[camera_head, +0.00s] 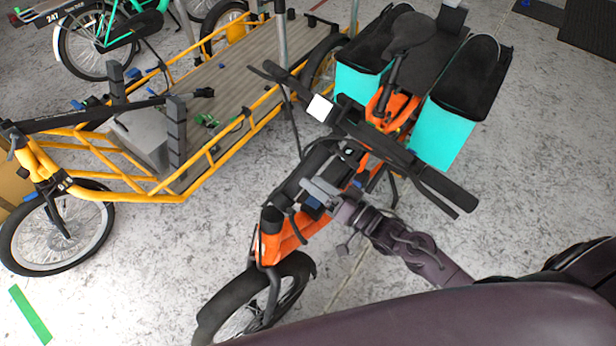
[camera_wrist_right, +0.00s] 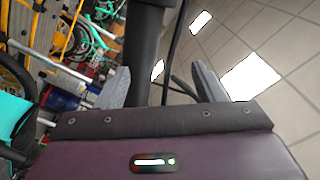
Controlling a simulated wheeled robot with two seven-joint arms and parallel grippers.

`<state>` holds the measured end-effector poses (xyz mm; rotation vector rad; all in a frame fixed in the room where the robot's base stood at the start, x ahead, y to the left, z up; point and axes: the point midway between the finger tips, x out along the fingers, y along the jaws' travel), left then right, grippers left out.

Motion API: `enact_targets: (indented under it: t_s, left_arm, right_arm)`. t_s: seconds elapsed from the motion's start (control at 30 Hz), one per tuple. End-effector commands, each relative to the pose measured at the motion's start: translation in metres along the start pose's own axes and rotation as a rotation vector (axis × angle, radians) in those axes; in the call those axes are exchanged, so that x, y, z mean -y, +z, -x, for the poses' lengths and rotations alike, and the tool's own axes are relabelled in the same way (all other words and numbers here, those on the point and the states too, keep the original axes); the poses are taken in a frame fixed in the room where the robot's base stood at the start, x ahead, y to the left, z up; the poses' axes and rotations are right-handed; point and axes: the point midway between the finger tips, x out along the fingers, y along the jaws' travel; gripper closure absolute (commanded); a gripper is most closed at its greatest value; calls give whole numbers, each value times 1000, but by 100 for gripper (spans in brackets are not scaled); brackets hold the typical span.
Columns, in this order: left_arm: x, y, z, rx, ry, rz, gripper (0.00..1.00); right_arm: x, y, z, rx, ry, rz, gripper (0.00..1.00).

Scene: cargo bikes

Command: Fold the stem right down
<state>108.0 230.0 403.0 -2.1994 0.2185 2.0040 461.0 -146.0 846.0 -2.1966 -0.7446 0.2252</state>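The orange cargo bike (camera_head: 285,235) stands in the middle of the head view. Its black handlebar (camera_head: 405,160) runs from upper left to lower right, with a white square (camera_head: 320,107) near its left part. The black stem (camera_head: 322,163) leads from the bar towards the front of the frame; it looks raised. My right gripper (camera_head: 318,192) is beside the stem. In the right wrist view its two grey fingers (camera_wrist_right: 158,85) are apart, with a dark upright tube (camera_wrist_right: 146,50) showing between them. I cannot tell whether they touch it. My left gripper is not in view.
A yellow cargo bike (camera_head: 135,190) with a wooden bed (camera_head: 235,75) stands close on the left. Turquoise panniers (camera_head: 445,135) hang at the orange bike's rear. A green bike (camera_head: 110,35) is at the back left. The floor to the right (camera_head: 545,150) is clear.

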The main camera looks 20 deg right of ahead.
Motion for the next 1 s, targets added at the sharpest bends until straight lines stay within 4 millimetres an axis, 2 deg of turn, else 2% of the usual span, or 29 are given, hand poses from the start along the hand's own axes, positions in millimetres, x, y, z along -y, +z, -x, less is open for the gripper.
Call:
enact_targets:
  t_s: [0.2,0.37,1.0]
  left_arm:
    - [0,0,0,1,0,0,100]
    - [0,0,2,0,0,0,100]
    - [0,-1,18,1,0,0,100]
  right_arm:
    - [3,-3,-2,-5,-9,2,41]
    - [0,-1,4,-1,1,1,41]
    - [-2,4,50,3,10,0,41]
